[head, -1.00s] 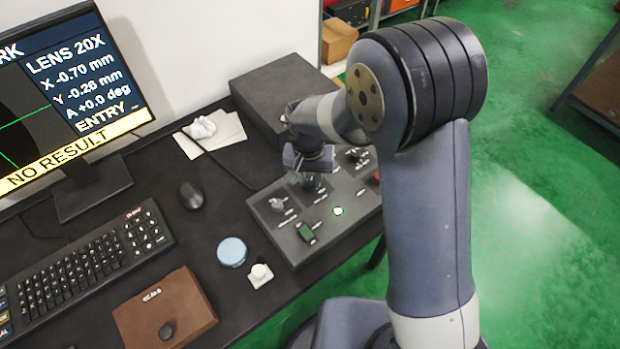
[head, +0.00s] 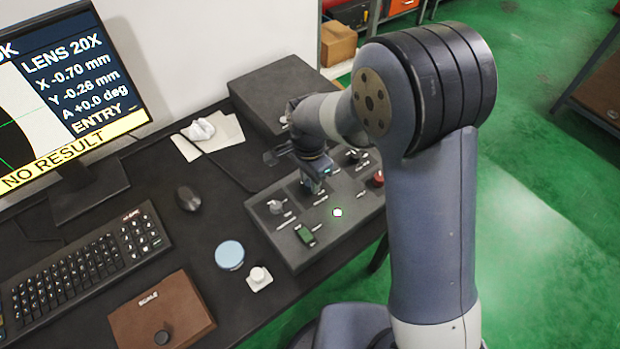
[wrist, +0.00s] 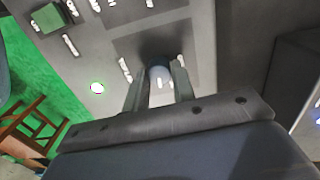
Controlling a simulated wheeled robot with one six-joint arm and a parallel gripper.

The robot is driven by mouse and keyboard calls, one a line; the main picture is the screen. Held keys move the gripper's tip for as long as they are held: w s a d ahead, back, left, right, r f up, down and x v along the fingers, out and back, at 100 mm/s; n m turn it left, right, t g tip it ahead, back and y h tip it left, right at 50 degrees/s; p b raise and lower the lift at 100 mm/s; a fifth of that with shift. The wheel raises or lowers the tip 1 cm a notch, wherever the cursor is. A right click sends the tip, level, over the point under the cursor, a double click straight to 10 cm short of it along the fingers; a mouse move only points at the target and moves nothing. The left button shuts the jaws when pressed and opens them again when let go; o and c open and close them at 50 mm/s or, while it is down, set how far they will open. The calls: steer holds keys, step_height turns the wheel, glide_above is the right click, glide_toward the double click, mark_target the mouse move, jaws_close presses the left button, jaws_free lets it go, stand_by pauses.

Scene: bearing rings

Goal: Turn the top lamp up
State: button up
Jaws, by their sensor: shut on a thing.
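The grey control panel (head: 345,225) lies on the dark desk with several knobs and switches; its labels are too small to read. My gripper (head: 317,186) points down at the middle of the panel. In the wrist view my gripper (wrist: 159,84) is shut on a round, dark bluish knob (wrist: 158,71) that stands in a darker square patch of the panel. The fingers hide part of the knob. The monitor (head: 75,80) reads "NO RESULT" and "ENTRY", with a large white area at the left of its picture.
A grey knob (head: 275,206), a green switch (head: 305,234), a lit white button (head: 337,212) and a red button (head: 377,179) sit close around my gripper. A dark box (head: 285,90) stands behind the panel. A mouse (head: 189,198) and keyboard (head: 85,265) lie left.

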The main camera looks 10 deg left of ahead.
mark_target(309, 181)
steer(key=shift+m, duration=0.4)
steer(key=o, duration=1)
step_height(309, 181, up, 11)
steer(key=shift+w+a+f, duration=0.1)
steer(key=shift+w+a, duration=0.05)
